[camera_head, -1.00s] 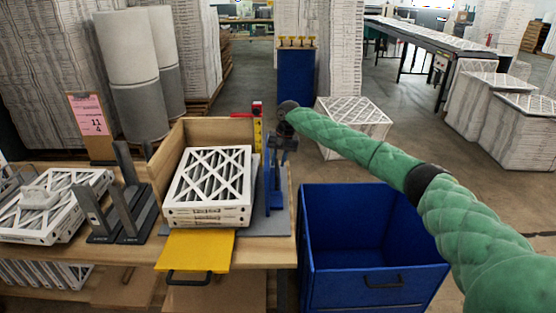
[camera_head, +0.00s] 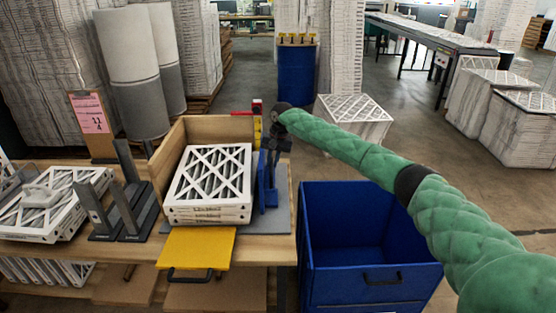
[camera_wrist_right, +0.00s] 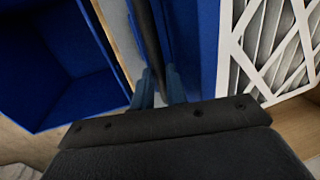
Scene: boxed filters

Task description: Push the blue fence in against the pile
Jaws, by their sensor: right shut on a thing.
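The pile of white-framed pleated filters (camera_head: 210,178) sits in the wooden corner fixture on the bench. The blue fence (camera_head: 264,188) stands upright along the pile's right side. In the right wrist view the fence (camera_wrist_right: 206,45) runs right beside the pile's top filter (camera_wrist_right: 265,45); I cannot tell whether they touch along the whole side. My right gripper (camera_head: 272,147) reaches in from the right and is shut on the fence's upper part. Its fingers (camera_wrist_right: 160,88) also show in the wrist view. My left gripper is not in view.
A yellow plate (camera_head: 197,248) juts out at the bench's front. A dark grey stand (camera_head: 125,210) and more filters (camera_head: 50,205) are on the left. A blue bin (camera_head: 365,275) stands right of the bench. The wooden back wall (camera_head: 215,130) rises behind the pile.

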